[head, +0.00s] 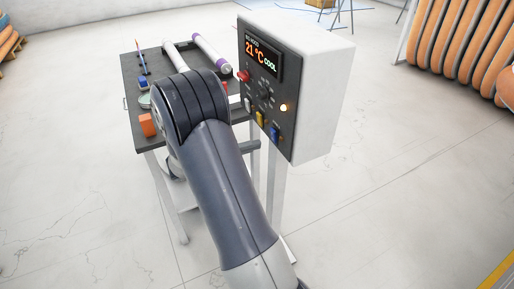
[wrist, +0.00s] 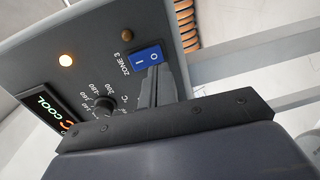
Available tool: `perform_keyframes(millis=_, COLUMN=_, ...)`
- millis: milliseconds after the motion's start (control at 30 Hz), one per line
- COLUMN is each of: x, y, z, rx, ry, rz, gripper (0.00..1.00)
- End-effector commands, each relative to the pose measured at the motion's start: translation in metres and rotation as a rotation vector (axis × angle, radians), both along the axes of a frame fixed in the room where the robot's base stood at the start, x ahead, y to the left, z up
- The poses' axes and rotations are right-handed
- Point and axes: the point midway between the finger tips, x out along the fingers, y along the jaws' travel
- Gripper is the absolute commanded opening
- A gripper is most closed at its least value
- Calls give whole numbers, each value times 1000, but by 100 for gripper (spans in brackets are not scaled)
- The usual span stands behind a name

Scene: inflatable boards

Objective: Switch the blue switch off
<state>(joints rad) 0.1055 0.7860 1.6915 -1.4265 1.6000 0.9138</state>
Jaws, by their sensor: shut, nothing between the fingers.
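The blue switch (head: 274,133) is a rocker low on the front of the control box (head: 322,75). In the wrist view the blue switch (wrist: 146,57) shows its I and O marks beside the label "ZONE 3". My gripper (wrist: 160,69) is shut and empty. Its tips are right by the switch, near the O end. I cannot tell whether they touch it. In the head view my arm hides the gripper. A lit amber lamp (head: 284,107) is beside the switch, and it also shows in the wrist view (wrist: 66,60).
The box also carries a display (head: 260,53) reading 21 °C COOL, a red button (head: 243,76), a dial (wrist: 103,107), and a yellow switch (head: 261,118). A dark table (head: 130,71) with tools and rolls stands behind. Open floor lies at the right.

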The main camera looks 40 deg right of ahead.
Motion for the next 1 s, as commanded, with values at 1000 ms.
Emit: perform_keyframes(millis=1000, x=24, y=96, z=-14, rx=0, ry=0, rz=0, gripper=0)
